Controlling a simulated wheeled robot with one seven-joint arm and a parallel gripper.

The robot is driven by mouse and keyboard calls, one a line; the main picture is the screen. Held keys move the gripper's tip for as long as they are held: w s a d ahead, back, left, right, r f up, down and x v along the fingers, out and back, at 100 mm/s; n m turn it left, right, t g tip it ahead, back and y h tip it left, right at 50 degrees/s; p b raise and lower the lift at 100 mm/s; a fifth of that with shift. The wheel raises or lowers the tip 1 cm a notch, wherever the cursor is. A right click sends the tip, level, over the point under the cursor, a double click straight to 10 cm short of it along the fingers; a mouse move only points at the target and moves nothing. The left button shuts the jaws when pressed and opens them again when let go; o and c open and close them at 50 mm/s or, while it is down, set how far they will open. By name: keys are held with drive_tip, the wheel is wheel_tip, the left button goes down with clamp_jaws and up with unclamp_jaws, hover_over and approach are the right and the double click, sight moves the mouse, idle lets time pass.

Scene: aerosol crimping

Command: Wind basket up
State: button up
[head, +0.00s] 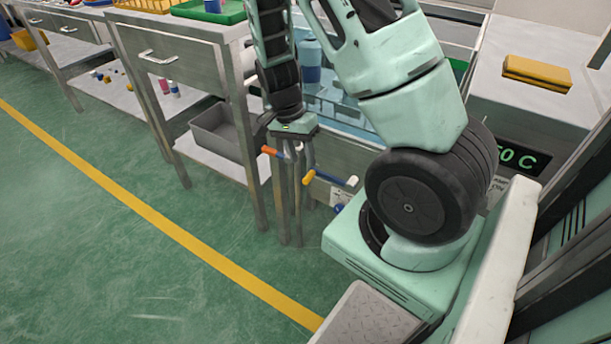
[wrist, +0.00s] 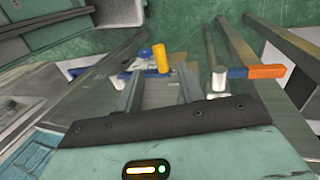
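A crank with a yellow grip (head: 309,177) and a blue arm is on the front of the blue-tank station, and its yellow grip also shows in the wrist view (wrist: 160,58). A second crank with an orange grip (wrist: 266,71) and a blue arm is beside it; its orange grip shows in the head view (head: 269,150). My gripper (head: 304,170) points down at the cranks. In the wrist view its fingers (wrist: 161,74) are apart, with the yellow grip showing between their tips and gaps on both sides. No contact is visible. I cannot make out the basket clearly behind my arm.
The blue tank (head: 338,108) is partly hidden by my arm. A grey bin (head: 222,131) stands on the lower shelf at left. The green floor in front is clear.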

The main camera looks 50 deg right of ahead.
sight(307, 176)
drive_tip(key=b+x, duration=0.1)
drive_tip(key=x, duration=0.4)
drive_tip(key=shift+f, duration=0.2)
clamp_jaws()
